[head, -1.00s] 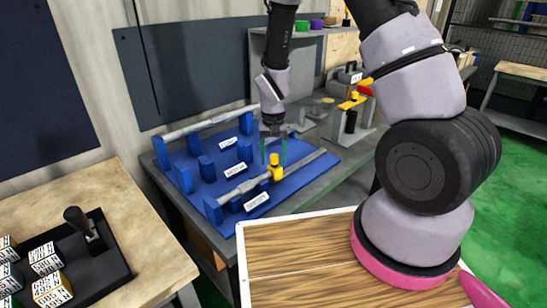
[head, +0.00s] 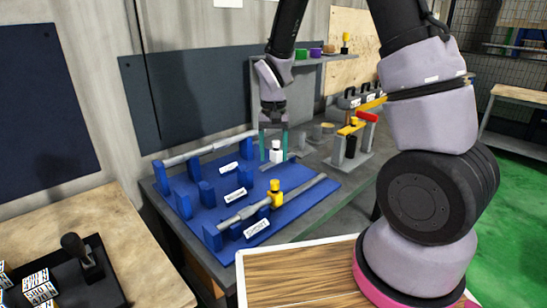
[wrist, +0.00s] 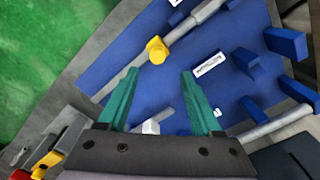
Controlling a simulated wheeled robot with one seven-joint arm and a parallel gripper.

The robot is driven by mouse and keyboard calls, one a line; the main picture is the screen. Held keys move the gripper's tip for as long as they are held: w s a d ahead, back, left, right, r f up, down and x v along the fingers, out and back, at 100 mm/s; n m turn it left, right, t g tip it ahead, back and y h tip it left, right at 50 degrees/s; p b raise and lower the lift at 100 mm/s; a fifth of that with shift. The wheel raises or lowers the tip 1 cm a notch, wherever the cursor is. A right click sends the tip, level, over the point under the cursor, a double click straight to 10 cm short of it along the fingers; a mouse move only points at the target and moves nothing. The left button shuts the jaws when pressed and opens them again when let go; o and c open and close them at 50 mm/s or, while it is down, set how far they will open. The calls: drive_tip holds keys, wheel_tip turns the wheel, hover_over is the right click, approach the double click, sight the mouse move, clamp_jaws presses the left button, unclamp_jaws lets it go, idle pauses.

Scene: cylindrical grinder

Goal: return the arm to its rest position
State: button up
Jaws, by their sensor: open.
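My gripper (head: 273,156) is open, its two green fingers pointing down over the back right part of the blue rack board (head: 212,212). In the wrist view the fingers (wrist: 160,74) stand apart with nothing held between them. A white-topped part (head: 276,151) shows just behind or between the fingers; I cannot tell which. It also shows low in the wrist view (wrist: 150,127). A grey shaft (head: 303,190) with a yellow clamp (head: 275,189) lies across the front blue supports. Another shaft (head: 208,150) lies along the back supports.
A bench stand with a yellow bar and a red part (head: 367,116) is right of the rack. A shelf with small coloured items (head: 301,54) hangs behind my arm. A wooden table (head: 75,218) with a black tray (head: 100,285) is at left. Green floor is open at right.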

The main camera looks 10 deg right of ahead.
drive_tip(key=s+d+r+m+t+y, duration=0.15)
drive_tip(key=s+d+r, duration=0.35)
drive_tip(key=r, duration=0.7)
drive_tip(key=s+d+r+t+y, duration=0.1)
drive_tip(key=s+d+r+t, duration=0.25)
drive_tip(key=r, duration=0.75)
drive_tip(key=s+d+r+t, duration=0.2)
drive_tip(key=s+r, duration=0.3)
drive_tip(key=s, duration=0.3)
drive_tip(key=shift+s+d+r, duration=0.15)
drive_tip(key=shift+s+d, duration=0.05)
drive_tip(key=shift+d, duration=0.5)
